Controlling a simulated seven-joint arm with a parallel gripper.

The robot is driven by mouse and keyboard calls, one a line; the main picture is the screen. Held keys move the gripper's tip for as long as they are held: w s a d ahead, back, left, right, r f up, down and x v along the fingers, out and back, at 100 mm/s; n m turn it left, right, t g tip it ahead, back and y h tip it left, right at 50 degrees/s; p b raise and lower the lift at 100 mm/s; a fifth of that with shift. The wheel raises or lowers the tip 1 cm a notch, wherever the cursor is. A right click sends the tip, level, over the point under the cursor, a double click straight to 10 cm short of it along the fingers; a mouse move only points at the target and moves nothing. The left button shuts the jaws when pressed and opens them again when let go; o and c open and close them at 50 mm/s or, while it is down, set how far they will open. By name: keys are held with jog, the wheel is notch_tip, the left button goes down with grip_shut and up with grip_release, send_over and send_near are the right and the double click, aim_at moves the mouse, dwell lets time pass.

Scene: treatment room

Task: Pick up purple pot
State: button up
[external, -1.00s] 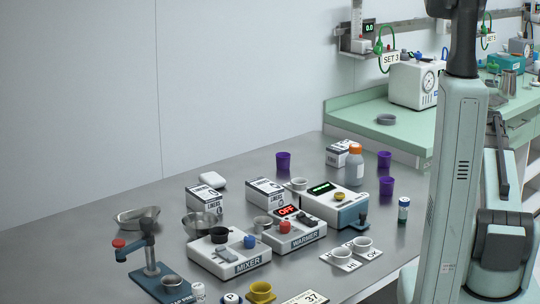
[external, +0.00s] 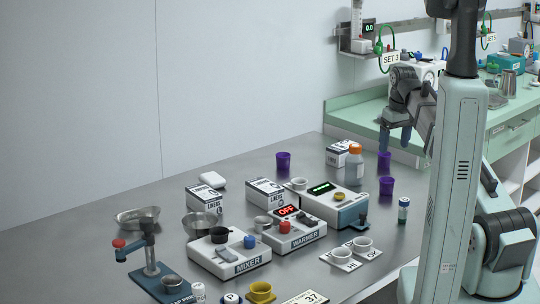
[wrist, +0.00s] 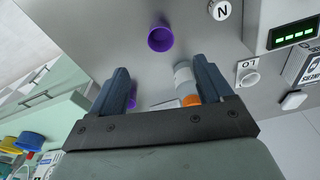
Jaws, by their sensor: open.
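Several purple pots stand on the grey bench. In the external view one purple pot (external: 387,186) stands right of the test device, another purple pot (external: 384,160) is behind it, and a third purple pot (external: 283,161) is farther left. My gripper (external: 394,140) is open and empty, above the bench near the two right-hand pots. In the wrist view my gripper (wrist: 160,66) points down at the bench. One purple pot (wrist: 160,38) shows whole just beyond the fingertips; another (wrist: 132,95) is partly hidden by the left finger.
A bottle with an orange cap (external: 354,165) stands left of the two right-hand pots. The device with a green display (external: 330,204) and a small vial (external: 403,210) stand nearby. A green-topped counter (external: 350,112) rises behind.

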send_near(387, 179)
jog(key=s+f, duration=0.2)
jog(key=f, duration=0.1)
jog(key=shift+s+a+f, duration=0.1)
jog(key=shift+s+a, duration=0.05)
jog(key=shift+a, duration=0.1)
jog(key=shift+w+a+f, duration=0.1)
jog(key=shift+w+f, duration=0.1)
jog(key=shift+f, duration=0.8)
jog(key=shift+w+a+f, duration=0.1)
jog(key=shift+w+f, duration=0.1)
jog(key=shift+f, duration=0.85)
jog(key=shift+w+f, duration=0.2)
jog(key=shift+f, duration=0.8)
jog(key=shift+c, duration=0.5)
jog(key=c, duration=1)
jog(key=shift+r, duration=0.1)
notch_tip(387, 179, up, 10)
jog(key=shift+f, duration=0.1)
